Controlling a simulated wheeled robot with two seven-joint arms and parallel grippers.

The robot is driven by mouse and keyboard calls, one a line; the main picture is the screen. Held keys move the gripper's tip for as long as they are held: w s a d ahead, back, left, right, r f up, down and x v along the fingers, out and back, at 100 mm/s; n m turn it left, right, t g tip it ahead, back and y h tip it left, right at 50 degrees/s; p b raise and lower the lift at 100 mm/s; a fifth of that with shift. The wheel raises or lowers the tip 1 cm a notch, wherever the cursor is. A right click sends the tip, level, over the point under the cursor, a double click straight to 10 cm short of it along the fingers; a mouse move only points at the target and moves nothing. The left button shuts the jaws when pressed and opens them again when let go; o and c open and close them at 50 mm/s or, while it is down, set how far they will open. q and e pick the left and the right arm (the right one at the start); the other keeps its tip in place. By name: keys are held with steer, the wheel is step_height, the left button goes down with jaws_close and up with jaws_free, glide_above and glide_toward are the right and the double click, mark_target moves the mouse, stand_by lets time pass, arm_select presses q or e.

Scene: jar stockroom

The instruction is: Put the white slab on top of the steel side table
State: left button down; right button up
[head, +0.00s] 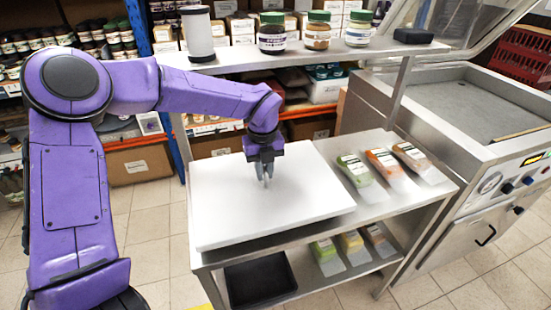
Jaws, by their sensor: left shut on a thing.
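The white slab (235,212) is a broad, flat board. It appears to lie flat on the left part of the steel side table's top (412,193); any small gap under it cannot be made out. My left gripper (265,181) points down over the middle of the slab, its fingers close together and shut on it. The exact place where the fingers grip is hard to see. My right gripper is not in view.
Several food packets (384,162) lie on the table to the right of the slab. More packets (327,254) and a black tray (261,279) are on the lower shelf. Jars (272,36) stand on the raised shelf behind. A steel machine (470,110) stands at right.

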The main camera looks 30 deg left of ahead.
arm_select(q)
steer(key=f, duration=0.3)
steer(key=shift+s+a+f+p, duration=0.15)
steer(key=shift+s+a+p, duration=0.05)
steer(key=shift+a+p, duration=0.15)
steer(key=shift+w+f, duration=0.1)
steer(key=shift+f, duration=0.15)
steer(key=c, duration=1.1)
jaws_free()
steer(key=shift+f, duration=0.1)
step_height(320, 180, up, 12)
steer(key=shift+r+b, duration=0.1)
steer(key=shift+b, duration=0.75)
